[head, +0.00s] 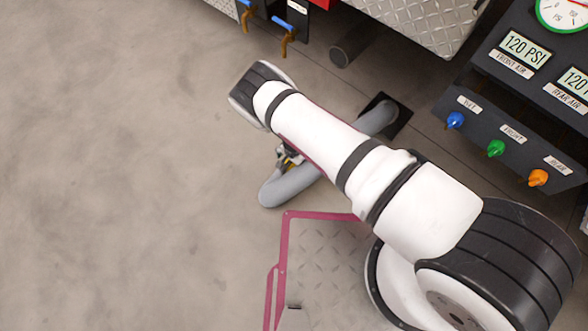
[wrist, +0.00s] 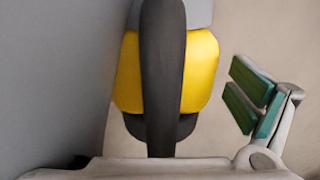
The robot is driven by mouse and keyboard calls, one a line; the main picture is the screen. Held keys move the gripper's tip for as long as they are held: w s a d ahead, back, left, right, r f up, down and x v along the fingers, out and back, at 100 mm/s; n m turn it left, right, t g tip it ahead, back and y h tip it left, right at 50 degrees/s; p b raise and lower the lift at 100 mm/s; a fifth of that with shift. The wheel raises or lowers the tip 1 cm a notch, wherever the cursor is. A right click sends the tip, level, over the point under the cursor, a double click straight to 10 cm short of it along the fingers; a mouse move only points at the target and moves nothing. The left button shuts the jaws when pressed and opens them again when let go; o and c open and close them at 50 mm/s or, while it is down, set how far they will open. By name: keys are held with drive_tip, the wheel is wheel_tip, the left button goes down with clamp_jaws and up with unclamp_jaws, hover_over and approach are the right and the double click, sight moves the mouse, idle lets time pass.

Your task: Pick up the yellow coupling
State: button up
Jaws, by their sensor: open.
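The yellow coupling (wrist: 201,72) is close in the wrist view, upright in the picture's upper middle. A dark curved bar (wrist: 163,75) crosses its front, and a black collar shows below it. My gripper (head: 285,158) is under my forearm, beside the grey hose, mostly hidden in the head view. One finger with green pads (wrist: 254,94) stands apart to the right of the coupling. The other finger cannot be made out. The gripper is open, with nothing held. Only a small bit of yellow shows near it in the head view.
The thick grey hose (head: 288,186) bends on the floor and runs up under my arm to a dark opening (head: 388,117). A large grey surface (wrist: 55,75) fills the left of the wrist view. A panel with coloured knobs (head: 497,148) stands right. Floor at left is clear.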

drive_tip(key=shift+f, duration=0.15)
drive_tip(key=c, duration=1.8)
drive_tip(key=shift+c, duration=0.2)
